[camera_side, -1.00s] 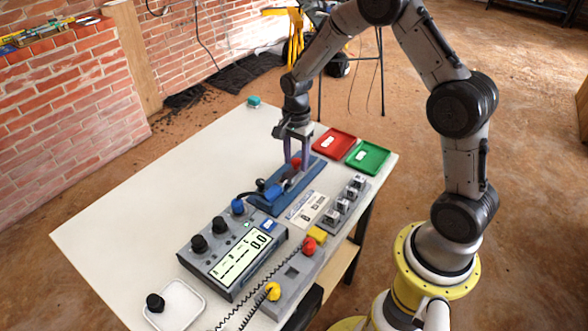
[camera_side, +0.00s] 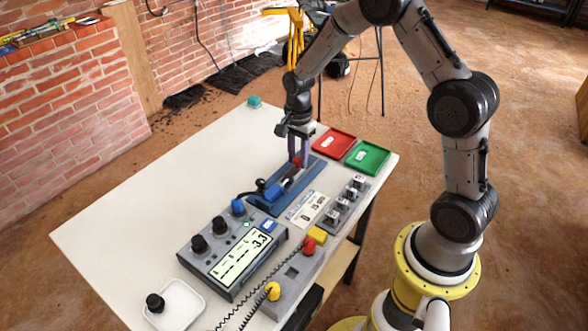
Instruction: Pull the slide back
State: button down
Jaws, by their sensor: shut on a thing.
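The slide is a blue rail fixture (camera_side: 267,205) lying lengthwise on the white table, with a small blue and dark carriage (camera_side: 273,191) on it. A red piece (camera_side: 296,161) sits at the far part of the fixture. My gripper (camera_side: 297,165) points down over the far half of the rail, its fingers shut on the red piece. The fingers partly hide what they hold. A grey meter box (camera_side: 232,256) in front of the rail has a lit display (camera_side: 244,257) that reads about -3.3.
A red tray (camera_side: 334,142) and a green tray (camera_side: 368,157) lie right of my gripper. A row of grey blocks (camera_side: 344,204) and a printed card (camera_side: 307,208) lie right of the rail. Coiled cables run at the front. A white dish (camera_side: 174,304) stands front left. The table's left side is clear.

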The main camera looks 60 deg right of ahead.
jog(key=shift+d, duration=1.7)
jog(key=c, duration=0.8)
grip_release()
jog(key=shift+o, duration=0.2)
jog(key=shift+r, duration=0.1)
notch_tip(320, 180, up, 7)
